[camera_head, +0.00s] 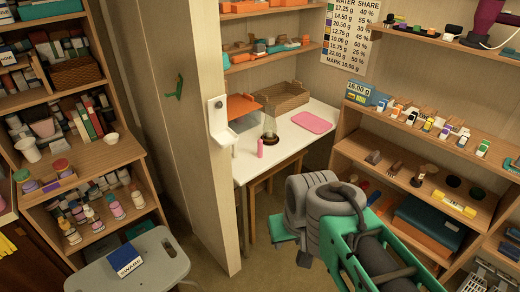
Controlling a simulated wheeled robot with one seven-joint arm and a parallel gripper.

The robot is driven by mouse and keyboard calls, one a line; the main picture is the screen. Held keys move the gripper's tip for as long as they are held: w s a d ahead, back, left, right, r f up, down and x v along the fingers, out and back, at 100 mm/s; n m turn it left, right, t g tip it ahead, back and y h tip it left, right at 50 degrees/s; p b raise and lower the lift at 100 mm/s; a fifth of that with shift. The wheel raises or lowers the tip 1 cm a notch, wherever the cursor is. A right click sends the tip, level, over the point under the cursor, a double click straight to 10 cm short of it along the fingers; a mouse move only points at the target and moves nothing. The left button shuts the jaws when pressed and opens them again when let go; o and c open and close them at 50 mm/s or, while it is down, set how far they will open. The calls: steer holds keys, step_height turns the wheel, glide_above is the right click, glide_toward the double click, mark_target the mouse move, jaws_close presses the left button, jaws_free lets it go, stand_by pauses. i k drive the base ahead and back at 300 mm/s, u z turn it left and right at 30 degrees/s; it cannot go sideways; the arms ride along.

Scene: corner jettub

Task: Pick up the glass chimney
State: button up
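A clear glass chimney (269,124) stands upright on the white table (302,139) near the middle of the view. It tapers upward, and a dark round base shows at its foot. A small pink bottle (260,147) stands just in front of it, to the left. I cannot make out any gripper fingers in this view. Nothing touches the chimney from above, and its upper part is clear to see.
A pink tray (312,122) and a brown basket (284,96) share the table. A pale partition (211,190) rises close on the table's left. Loaded shelves (410,135) stand at right. A grey stool (160,275) with a blue box stands at lower left. Bulky grey and green parts fill the lower right.

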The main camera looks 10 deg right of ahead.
mark_target(270, 128)
steer(key=z, duration=1.05)
steer(key=i, duration=2.5)
steer(key=u, duration=4.05)
